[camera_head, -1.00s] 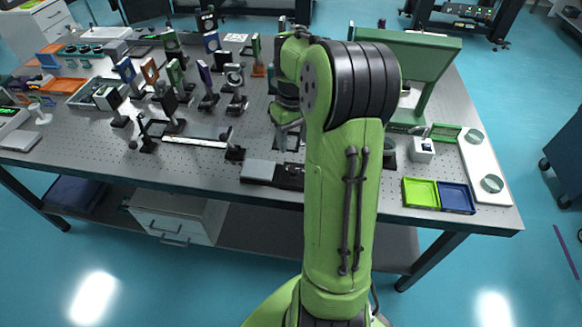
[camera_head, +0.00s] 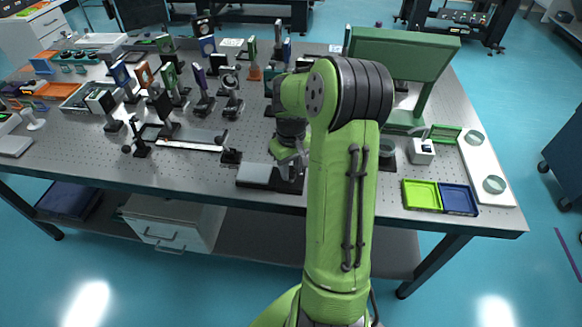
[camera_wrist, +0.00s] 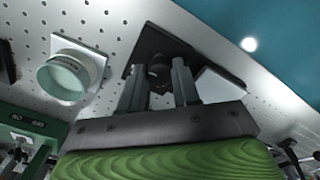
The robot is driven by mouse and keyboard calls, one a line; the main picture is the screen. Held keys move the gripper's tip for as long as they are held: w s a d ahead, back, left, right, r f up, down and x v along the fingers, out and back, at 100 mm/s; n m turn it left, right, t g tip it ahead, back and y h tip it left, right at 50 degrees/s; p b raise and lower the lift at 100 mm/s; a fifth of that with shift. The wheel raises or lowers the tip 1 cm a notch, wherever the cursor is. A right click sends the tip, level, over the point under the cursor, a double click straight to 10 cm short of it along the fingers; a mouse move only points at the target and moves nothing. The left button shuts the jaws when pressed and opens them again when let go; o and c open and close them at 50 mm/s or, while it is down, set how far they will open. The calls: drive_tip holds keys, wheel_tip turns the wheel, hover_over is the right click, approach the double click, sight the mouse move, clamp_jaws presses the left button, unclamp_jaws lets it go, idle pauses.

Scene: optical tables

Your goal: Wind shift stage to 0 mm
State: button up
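The shift stage (camera_head: 257,175) lies at the front edge of the optical table, a flat grey plate on a dark base. In the wrist view I see its black base (camera_wrist: 150,42) and grey plate (camera_wrist: 222,82). A dark round knob (camera_wrist: 159,73) stands on the black part. My gripper (camera_wrist: 160,72) is open, pointing at the stage, with one finger on each side of the knob. I cannot tell whether the fingers touch it. In the head view my gripper (camera_head: 290,166) is at the stage's right end, partly hidden by my arm. No scale reading is legible.
A round glass-topped part on a white base (camera_wrist: 72,75) stands left of the stage in the wrist view. Several optic mounts crowd the table's left half. A rail (camera_head: 190,145) lies left of the stage. Green (camera_head: 421,195) and blue (camera_head: 458,199) trays sit at right.

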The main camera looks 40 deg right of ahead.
drive_tip(key=c, duration=0.4)
drive_tip(key=shift+n, duration=0.4)
drive_tip(key=n+p, duration=0.2)
drive_tip(key=n, duration=0.3)
drive_tip(key=shift+r+n, duration=0.1)
drive_tip(key=shift+n, duration=0.2)
drive_tip(key=n, duration=0.4)
drive_tip(key=shift+n, duration=0.3)
drive_tip(key=n, duration=0.4)
drive_tip(key=shift+n+p, duration=0.3)
drive_tip(key=o, duration=1.1)
drive_tip(key=shift+c, duration=0.2)
